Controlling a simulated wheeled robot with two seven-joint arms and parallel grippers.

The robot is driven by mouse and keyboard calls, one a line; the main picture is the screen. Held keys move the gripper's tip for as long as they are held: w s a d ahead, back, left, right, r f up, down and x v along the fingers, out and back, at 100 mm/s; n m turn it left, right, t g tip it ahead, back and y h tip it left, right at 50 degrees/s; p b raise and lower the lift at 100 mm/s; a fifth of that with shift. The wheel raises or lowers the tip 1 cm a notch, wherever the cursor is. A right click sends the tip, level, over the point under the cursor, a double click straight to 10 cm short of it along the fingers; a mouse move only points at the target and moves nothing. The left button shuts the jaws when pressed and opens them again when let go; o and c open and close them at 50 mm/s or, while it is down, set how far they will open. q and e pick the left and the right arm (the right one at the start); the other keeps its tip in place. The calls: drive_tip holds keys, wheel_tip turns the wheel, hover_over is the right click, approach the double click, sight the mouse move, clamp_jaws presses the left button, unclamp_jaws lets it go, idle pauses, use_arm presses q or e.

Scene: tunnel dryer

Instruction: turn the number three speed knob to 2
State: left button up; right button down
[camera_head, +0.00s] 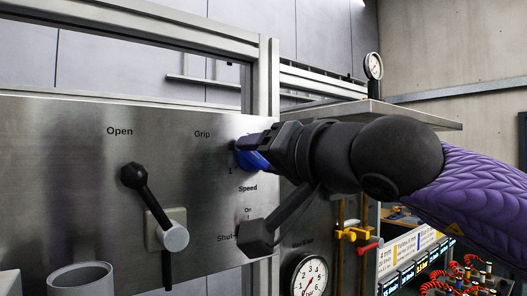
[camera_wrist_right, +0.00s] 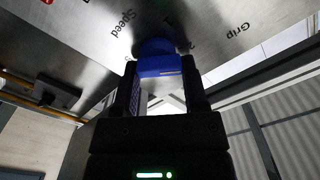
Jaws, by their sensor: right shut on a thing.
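A blue speed knob (camera_head: 252,160) sits on the steel panel above the label "Speed". My right gripper (camera_head: 246,147) reaches it from the right and is shut on it. In the right wrist view the blue knob (camera_wrist_right: 160,66) lies between the two fingers of the right gripper (camera_wrist_right: 162,80). The gripper hides part of the knob and most of its scale; a "1" shows at its lower left. The knob's exact setting cannot be told. My left gripper is not in view.
The steel panel (camera_head: 70,185) carries a black lever (camera_head: 150,200) under "Open". A dark switch-like part (camera_head: 256,238) stands near "Shut". A pressure gauge (camera_head: 309,277) is at lower right, and a grey cup (camera_head: 80,279) at lower left. A metal shelf (camera_head: 400,113) juts out above my arm.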

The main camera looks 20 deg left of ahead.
drive_tip(key=shift+f+n, duration=0.15)
drive_tip(key=shift+n, duration=0.35)
idle(0.3)
drive_tip(key=shift+c, duration=0.5)
unclamp_jaws()
drive_tip(key=b+v, duration=0.4)
drive_tip(key=v, duration=0.6)
